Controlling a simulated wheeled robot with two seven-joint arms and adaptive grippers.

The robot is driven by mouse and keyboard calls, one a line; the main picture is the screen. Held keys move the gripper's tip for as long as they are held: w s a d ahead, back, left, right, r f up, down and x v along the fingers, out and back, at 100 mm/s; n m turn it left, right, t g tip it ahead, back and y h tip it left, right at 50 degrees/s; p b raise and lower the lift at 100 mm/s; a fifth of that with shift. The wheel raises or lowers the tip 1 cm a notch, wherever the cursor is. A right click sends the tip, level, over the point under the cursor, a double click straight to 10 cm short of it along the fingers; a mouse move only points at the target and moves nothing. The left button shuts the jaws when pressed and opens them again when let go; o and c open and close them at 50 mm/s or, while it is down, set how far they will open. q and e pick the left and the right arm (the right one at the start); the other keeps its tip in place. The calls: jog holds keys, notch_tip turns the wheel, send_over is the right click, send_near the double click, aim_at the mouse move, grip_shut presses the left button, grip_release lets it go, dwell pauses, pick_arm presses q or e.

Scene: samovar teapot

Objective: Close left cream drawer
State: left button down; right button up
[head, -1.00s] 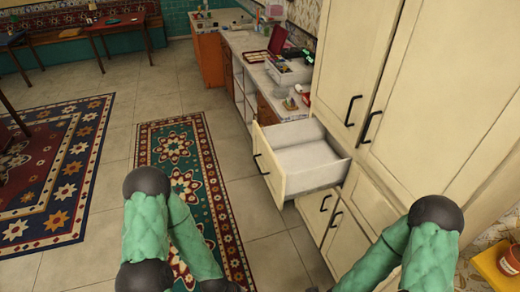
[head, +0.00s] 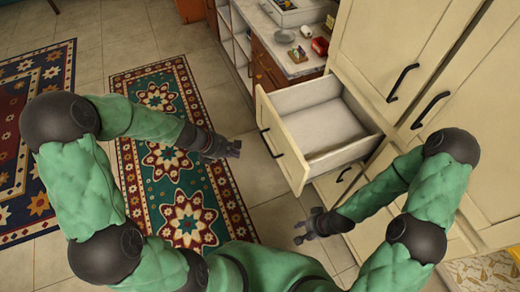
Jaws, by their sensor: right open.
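The cream drawer (head: 284,152) stands pulled out from the tall cream cabinet, right of centre in the head view. Its inside looks empty, and its dark handle (head: 270,144) is on the front panel. My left gripper (head: 236,149) is to the left of the drawer front, apart from it and over the rug side of the floor; its jaws are too small to tell. My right gripper (head: 300,229) is open and empty, below the drawer front in the picture, apart from it.
The tall cream cabinet (head: 405,50) with dark handles fills the right side. Behind the drawer is a counter (head: 283,40) with small items and brown and white fronts below. Rugs (head: 180,150) lie on the tiled floor at left. Tiled floor shows between the rug and drawer.

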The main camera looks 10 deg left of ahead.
pick_arm(q)
jog(key=w+d+f+n+b, duration=0.1)
jog(key=w+d+f+b, duration=0.4)
jog(key=w+d+f, duration=0.1)
jog(key=shift+w+d+n+t+b, duration=0.3)
jog(key=shift+w+d, duration=0.3)
jog(key=shift+d, duration=0.3)
pick_arm(e)
notch_tip(320, 180, down, 6)
jog(key=shift+r, duration=0.15)
pick_arm(q)
jog(key=shift+f, duration=0.1)
